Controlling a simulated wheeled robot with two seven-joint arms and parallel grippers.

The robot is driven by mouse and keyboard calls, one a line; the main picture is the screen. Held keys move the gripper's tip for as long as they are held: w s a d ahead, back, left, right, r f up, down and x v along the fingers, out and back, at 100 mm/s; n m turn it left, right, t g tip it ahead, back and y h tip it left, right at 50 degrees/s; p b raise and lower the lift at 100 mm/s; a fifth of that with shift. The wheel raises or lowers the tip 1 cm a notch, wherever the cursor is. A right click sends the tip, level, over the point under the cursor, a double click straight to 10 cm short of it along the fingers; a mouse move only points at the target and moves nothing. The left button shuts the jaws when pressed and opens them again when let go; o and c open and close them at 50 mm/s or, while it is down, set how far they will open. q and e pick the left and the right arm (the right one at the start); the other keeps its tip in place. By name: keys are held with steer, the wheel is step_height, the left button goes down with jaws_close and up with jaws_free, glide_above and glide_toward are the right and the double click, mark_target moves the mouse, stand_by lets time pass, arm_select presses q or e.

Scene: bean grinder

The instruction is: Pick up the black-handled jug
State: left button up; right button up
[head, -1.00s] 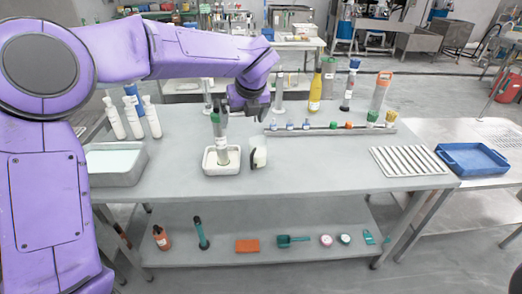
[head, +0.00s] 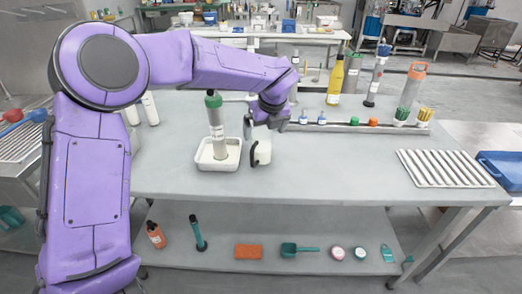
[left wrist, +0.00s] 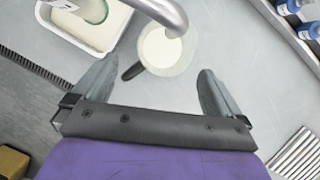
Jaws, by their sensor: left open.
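The black-handled jug (head: 263,151) stands on the grey table, pale and squat, with its dark handle on its left side in the head view. In the left wrist view the jug (left wrist: 168,50) shows from above with pale contents, and its black handle sticks out to the lower left. My left gripper (head: 262,119) is just above and behind the jug in the head view. In the left wrist view the open gripper (left wrist: 160,68) has one finger on each side of the jug, with gaps to it. My right gripper is not in view.
A green-topped grey cylinder (head: 216,125) stands in a white tray (head: 205,165) left of the jug. A curved metal tube (left wrist: 165,10) overhangs the jug's edge in the wrist view. A rack (head: 350,128) lies behind; a ribbed tray (head: 445,168) is at right. The front table is clear.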

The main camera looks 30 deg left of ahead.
mark_target(263, 136)
arm_select(q)
steer(key=x, duration=0.2)
steer(key=w+p+x, duration=0.1)
steer(key=x, duration=0.2)
steer(key=shift+a+f, duration=0.1)
steer(key=shift+a, duration=0.15)
steer(key=shift+s, duration=0.1)
steer(key=shift+c, duration=0.3)
steer(key=c, duration=1.3)
